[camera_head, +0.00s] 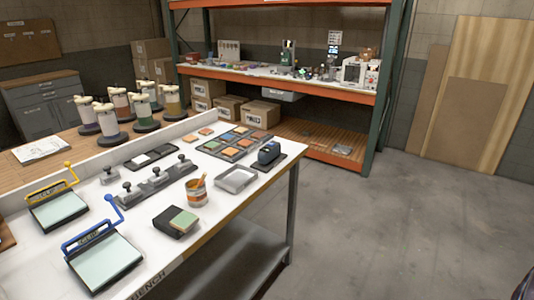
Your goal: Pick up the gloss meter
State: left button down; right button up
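A small dark blue-grey device (268,153), which looks like the gloss meter, sits on a flat dark pad (284,160) near the far right end of the white workbench (222,211). Its fine markings are too small to read. A black box with a green top (176,221) lies nearer the front edge of the bench. Neither of my grippers shows in the head view. Nothing is seen touching the device.
Two framed plates with handles (104,262) are at the front left. Open floor (400,220) lies to the right.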

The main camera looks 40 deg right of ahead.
aim_at(266, 155)
jog(key=i+l+u, duration=0.15)
jog(key=l+u, duration=0.3)
jog(key=l, duration=0.75)
jog(key=k+l+u, duration=0.1)
jog(key=l+u, duration=0.35)
jog(key=l, duration=0.75)
